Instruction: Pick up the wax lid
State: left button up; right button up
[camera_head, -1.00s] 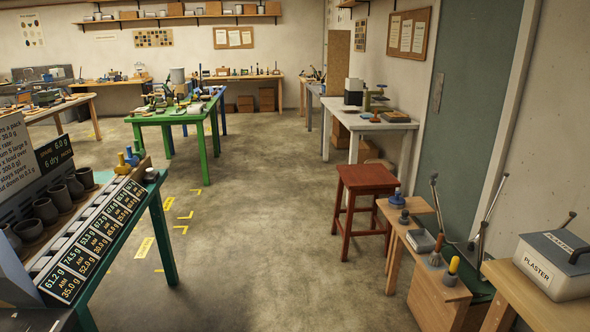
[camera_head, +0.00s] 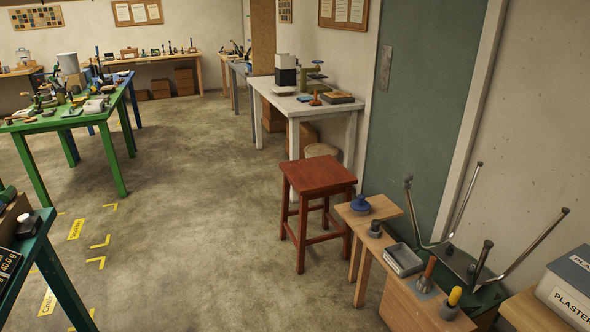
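I cannot make out for certain which thing is the wax lid. A blue knobbed piece (camera_head: 361,204) sits on the low wooden bench (camera_head: 346,218) at the right, with a small grey knobbed piece (camera_head: 375,229) close by. A shallow grey tray (camera_head: 403,260) lies beyond them toward the front. A tool with an orange-brown handle (camera_head: 427,272) and one with a yellow handle (camera_head: 453,298) stand at the bench's near end. Neither of my grippers is in view.
A red stool (camera_head: 318,175) stands left of the low bench. A pale table (camera_head: 325,110) is behind it, and a green table (camera_head: 70,120) with clutter is at the left. A plaster box (camera_head: 570,290) is at lower right. The middle floor is clear.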

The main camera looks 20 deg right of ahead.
aim_at(360, 204)
jog(key=i+z, duration=0.1)
jog(key=i, duration=0.6)
jog(key=i+j+z, duration=0.1)
jog(key=i, duration=0.6)
jog(key=i+z, duration=0.45)
jog(key=i+j+z, duration=0.2)
jog(key=z, duration=0.25)
jog(key=i+j+z, duration=0.6)
jog(key=z, duration=0.25)
jog(key=i+j+z, duration=0.15)
jog(key=z, duration=0.25)
jog(key=i+j+z, duration=0.15)
jog(key=z, duration=0.2)
jog(key=i+j+z, duration=0.1)
jog(key=j+z, duration=0.3)
jog(key=i+j+z, duration=0.2)
jog(key=j+z, duration=0.25)
jog(key=j, duration=0.15)
